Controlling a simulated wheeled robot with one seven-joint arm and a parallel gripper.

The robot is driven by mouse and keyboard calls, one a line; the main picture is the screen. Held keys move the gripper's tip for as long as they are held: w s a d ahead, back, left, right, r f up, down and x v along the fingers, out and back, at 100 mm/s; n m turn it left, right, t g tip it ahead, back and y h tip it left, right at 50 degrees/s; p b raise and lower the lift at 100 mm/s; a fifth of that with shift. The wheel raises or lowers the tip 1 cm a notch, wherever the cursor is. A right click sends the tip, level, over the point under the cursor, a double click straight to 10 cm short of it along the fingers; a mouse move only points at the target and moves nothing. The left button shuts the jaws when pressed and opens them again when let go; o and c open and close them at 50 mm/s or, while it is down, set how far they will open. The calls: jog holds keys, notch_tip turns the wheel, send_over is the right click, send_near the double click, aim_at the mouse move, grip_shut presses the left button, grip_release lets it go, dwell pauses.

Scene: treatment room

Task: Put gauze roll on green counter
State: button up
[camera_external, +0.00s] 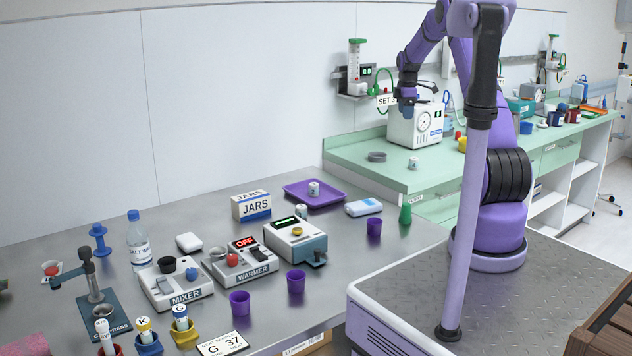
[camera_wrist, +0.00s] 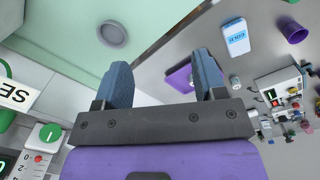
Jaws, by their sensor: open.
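I cannot tell which is the gauze roll. My gripper (camera_external: 406,108) is raised above the green counter, beside a white machine with a dial. In the wrist view my gripper (camera_wrist: 163,80) is open with nothing between its fingers.
A grey ring (camera_external: 376,157) lies on the green counter; bare counter surrounds it. The dial machine (camera_external: 415,130) stands behind.

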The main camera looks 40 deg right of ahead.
jog(key=s+a+r+m+t, duration=0.1)
jog(key=s+a+r+m, duration=0.2)
jog(key=s+a+r, duration=0.7)
jog(key=s+a+r+m+t, duration=0.1)
jog(key=s+a+r+m, duration=0.1)
jog(key=s+a+r, duration=0.8)
jog(key=s+a+m+t, duration=0.1)
jog(key=s+a+m, duration=0.2)
jog(key=s+a, duration=0.4)
jog(key=s+a+m+t, duration=0.2)
jog(key=s+a, duration=0.6)
jog(key=s, duration=0.6)
jog(key=shift+s+f+m, duration=0.35)
jog(key=shift+f+m, duration=0.05)
jog(key=shift+m, duration=0.1)
